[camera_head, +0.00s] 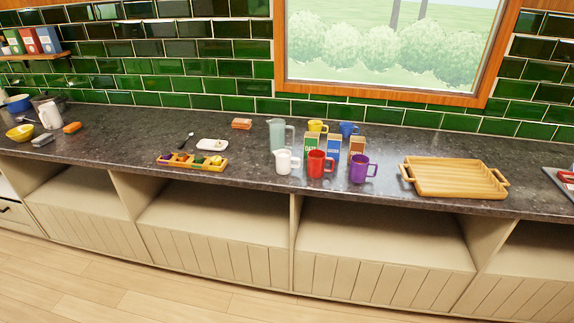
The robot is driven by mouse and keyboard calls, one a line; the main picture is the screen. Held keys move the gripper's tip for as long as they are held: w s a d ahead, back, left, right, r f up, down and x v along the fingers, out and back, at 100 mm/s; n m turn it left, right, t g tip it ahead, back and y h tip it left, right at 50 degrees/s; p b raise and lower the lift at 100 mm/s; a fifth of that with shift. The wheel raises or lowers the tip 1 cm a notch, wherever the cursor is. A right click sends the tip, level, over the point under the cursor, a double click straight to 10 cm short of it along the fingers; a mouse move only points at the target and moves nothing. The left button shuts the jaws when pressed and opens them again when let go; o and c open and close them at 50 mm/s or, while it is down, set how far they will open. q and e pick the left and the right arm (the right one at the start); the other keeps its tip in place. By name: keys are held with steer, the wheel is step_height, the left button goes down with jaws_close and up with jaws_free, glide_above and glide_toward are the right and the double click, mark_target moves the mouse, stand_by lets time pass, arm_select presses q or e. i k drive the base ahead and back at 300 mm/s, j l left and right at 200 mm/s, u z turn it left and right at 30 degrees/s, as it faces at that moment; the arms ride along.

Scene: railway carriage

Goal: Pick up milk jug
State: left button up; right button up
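A tall pale grey-green jug (277,135) with a handle on its right side stands upright on the dark stone counter (350,190), near the middle. A white jug-like vessel (48,115) stands at the far left of the counter. A small white mug or jug (283,162) with its handle on the right stands just in front of the pale jug. I cannot tell for sure which of these is the milk jug. What they hold inside is not visible. Neither of my grippers is in view.
Red (319,164), purple (360,168), yellow (316,127) and blue (348,129) mugs and several small cartons (333,147) crowd the jug's right side. A wooden tray (455,179) lies further right. A compartment box (192,165) and white dish (211,145) lie left.

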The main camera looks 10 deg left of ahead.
mark_target(283, 158)
steer(key=i+l, duration=0.15)
steer(key=i, duration=0.45)
steer(key=i+l, duration=0.15)
steer(key=i, duration=0.45)
steer(key=i+j, duration=0.2)
steer(key=u, duration=0.05)
